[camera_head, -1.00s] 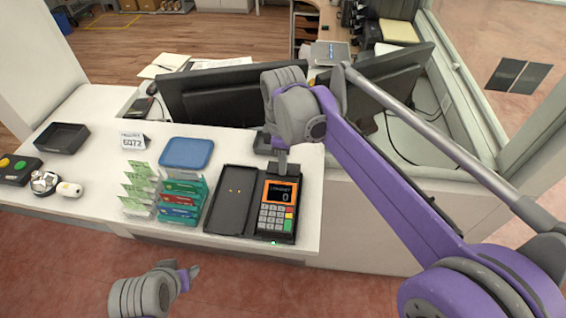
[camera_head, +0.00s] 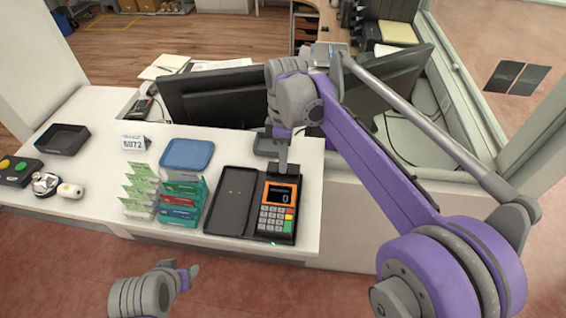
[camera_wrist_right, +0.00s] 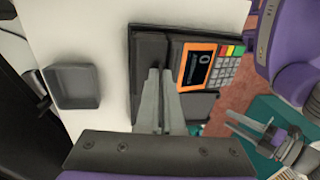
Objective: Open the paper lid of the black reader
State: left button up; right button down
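The black reader (camera_head: 266,225) stands near the counter's front right edge, with an orange-framed screen and a keypad. It also shows in the right wrist view (camera_wrist_right: 175,46). Its paper lid (camera_wrist_right: 150,50) is the dark far end beyond the screen, seen in the right wrist view and partly hidden by my fingers. I cannot tell whether it is raised. My right gripper (camera_head: 283,168) points down at this end, fingers together, with nothing seen between them. I cannot tell whether they touch. My left gripper (camera_head: 191,271) is low, off the counter's front; its fingers look apart in the right wrist view (camera_wrist_right: 236,122).
A flat black tray (camera_head: 232,199) lies left of the reader. Card racks (camera_head: 181,204), a blue tray (camera_head: 187,154) and a number sign (camera_head: 133,142) stand further left. A small dark tray (camera_head: 266,146) and monitors (camera_head: 213,95) are behind.

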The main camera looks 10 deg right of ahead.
jog(key=g, duration=0.1)
jog(key=w+g, duration=0.1)
jog(key=w+y, duration=0.1)
jog(key=shift+d+r+g, duration=0.3)
jog(key=shift+r+g, duration=0.05)
jog(key=shift+g, duration=0.05)
jog(key=shift+w+d+g, duration=0.1)
jog(key=shift+w+g, duration=0.2)
jog(key=shift+g, duration=0.3)
jog(key=shift+w+d+g+y+b, duration=0.1)
jog(key=shift+w+g+y+b, duration=0.2)
jog(key=shift+g+y, duration=0.15)
jog(key=shift+r, duration=0.1)
jog(key=c, duration=1)
grip_release()
jog(key=shift+c, duration=0.2)
